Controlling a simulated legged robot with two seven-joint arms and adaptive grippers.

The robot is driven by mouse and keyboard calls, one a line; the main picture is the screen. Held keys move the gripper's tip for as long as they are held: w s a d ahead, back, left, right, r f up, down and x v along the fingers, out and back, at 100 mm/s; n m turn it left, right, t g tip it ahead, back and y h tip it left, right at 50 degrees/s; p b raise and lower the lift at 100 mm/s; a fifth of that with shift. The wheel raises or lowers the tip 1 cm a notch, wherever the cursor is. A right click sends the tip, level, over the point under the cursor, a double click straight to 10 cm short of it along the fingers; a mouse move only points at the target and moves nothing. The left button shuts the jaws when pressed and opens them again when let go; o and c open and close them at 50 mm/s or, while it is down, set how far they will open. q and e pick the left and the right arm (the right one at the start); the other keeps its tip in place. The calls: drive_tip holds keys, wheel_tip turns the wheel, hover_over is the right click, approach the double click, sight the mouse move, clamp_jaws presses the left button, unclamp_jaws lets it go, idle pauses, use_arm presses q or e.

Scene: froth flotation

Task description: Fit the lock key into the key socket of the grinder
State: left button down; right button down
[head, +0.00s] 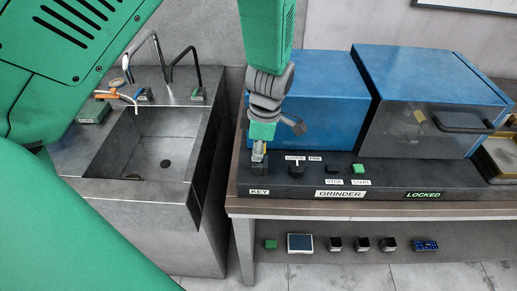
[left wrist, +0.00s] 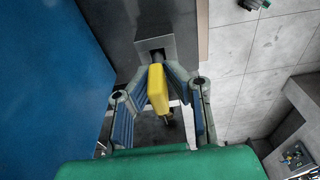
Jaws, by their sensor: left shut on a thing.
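My left gripper (head: 259,156) points down over the left end of the dark grinder panel (head: 392,184), just above the KEY label. In the left wrist view its two fingers (left wrist: 158,90) are shut on the yellow lock key (left wrist: 158,92). The key's dark shaft points at the opening of the grey key socket (left wrist: 154,46) and appears to be at its mouth; I cannot tell how deep it sits. In the head view the fingers mostly hide the key and socket. The grinder's display reads LOCKED. My right gripper is not in view.
Blue machine housings (head: 320,105) stand right behind the panel. A black knob (head: 297,169) and a green START button (head: 358,169) are to the right of the gripper. A sink (head: 160,145) stands left, across a gap. Several small items lie on the lower shelf (head: 400,260).

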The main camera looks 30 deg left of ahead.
use_arm(q)
drive_tip(key=shift+f+b, duration=0.3)
drive_tip(key=shift+f, duration=0.35)
drive_tip(key=c, duration=1.5)
unclamp_jaws()
drive_tip(key=shift+w+r, duration=0.1)
drive_tip(key=shift+r, duration=0.3)
drive_tip(key=r, duration=0.4)
drive_tip(key=d+r, duration=0.1)
drive_tip(key=r, duration=0.1)
drive_tip(key=shift+w+r, duration=0.15)
drive_tip(key=shift+r, duration=0.1)
drive_tip(key=shift+f, duration=0.15)
